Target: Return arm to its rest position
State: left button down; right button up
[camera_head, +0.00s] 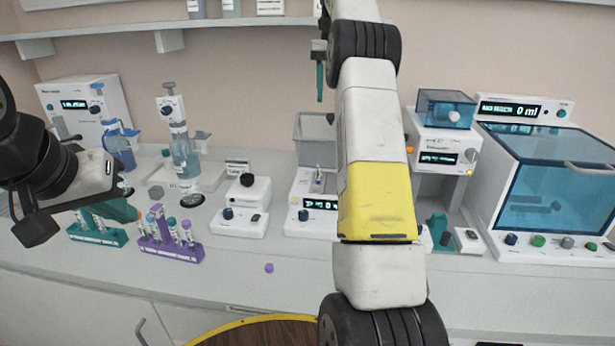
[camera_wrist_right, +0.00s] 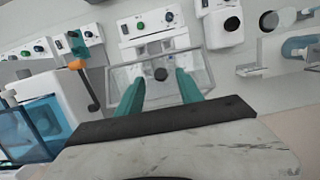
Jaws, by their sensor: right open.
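My right arm (camera_head: 375,170) rises through the middle of the head view. My right gripper (camera_head: 320,75) hangs high with a teal finger pointing down, above and behind the bench devices. In the right wrist view its two teal fingers (camera_wrist_right: 160,84) are apart with nothing between them. Below them is a grey, see-through box on a white device (camera_wrist_right: 150,35), at a distance. My left gripper (camera_head: 125,210) is at the left above the teal rack; a teal finger shows, but its opening is hidden.
A teal tube rack (camera_head: 97,236) and a purple rack with several tubes (camera_head: 170,245) stand at the left front. A small purple cap (camera_head: 269,268) lies on the bench. A blue-windowed cabinet (camera_head: 550,185) stands at the right. A shelf (camera_head: 165,38) runs along the wall.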

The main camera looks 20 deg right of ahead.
jog(key=shift+r, duration=0.45)
dwell(0.3)
